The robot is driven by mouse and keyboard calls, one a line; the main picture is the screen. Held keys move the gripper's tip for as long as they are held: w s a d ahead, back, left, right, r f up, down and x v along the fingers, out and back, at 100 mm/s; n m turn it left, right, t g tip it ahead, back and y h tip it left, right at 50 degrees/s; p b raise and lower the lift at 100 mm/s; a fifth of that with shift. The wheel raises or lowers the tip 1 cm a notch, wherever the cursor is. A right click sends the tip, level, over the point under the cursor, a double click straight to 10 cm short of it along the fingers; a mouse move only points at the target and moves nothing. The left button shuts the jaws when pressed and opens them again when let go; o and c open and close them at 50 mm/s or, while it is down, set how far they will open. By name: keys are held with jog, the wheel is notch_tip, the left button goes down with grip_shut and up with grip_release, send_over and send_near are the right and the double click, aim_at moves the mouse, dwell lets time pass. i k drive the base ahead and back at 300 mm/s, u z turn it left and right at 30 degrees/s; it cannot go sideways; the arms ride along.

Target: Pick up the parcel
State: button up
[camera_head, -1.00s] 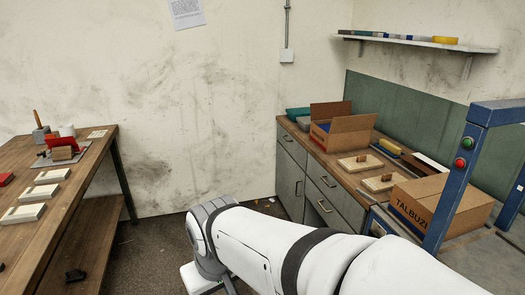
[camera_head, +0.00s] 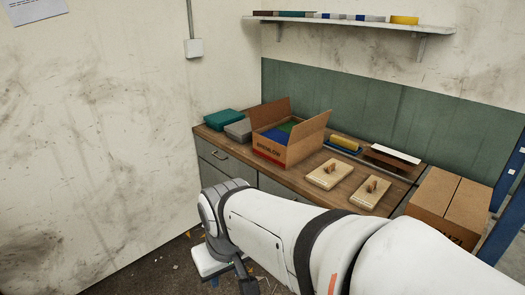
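A closed brown cardboard box (camera_head: 449,203), which fits the parcel, rests at the right of the scene beside the wooden bench. Its top flaps meet in a seam, and dark printing shows low on its front. My white arm hides part of its lower front. The arm reaches across the lower middle of the view, with its elbow end left of the parcel. My gripper's fingers cannot be made out, and the parcel stands apart from the visible arm end.
An open carton (camera_head: 285,144) with blue and green contents stands on the bench (camera_head: 325,153). Two pale boards (camera_head: 328,174) lie between it and the parcel. A blue post (camera_head: 505,215) stands right of the parcel. A shelf (camera_head: 350,23) hangs above.

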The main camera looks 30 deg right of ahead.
aim_at(328, 175)
jog(key=z, duration=0.65)
jog(key=i, duration=1.1)
jog(key=z, duration=1)
jog(key=i, duration=0.3)
jog(key=z, duration=0.1)
jog(key=k, duration=0.65)
jog(key=z, duration=0.2)
jog(key=i, duration=0.65)
jog(key=u, duration=0.1)
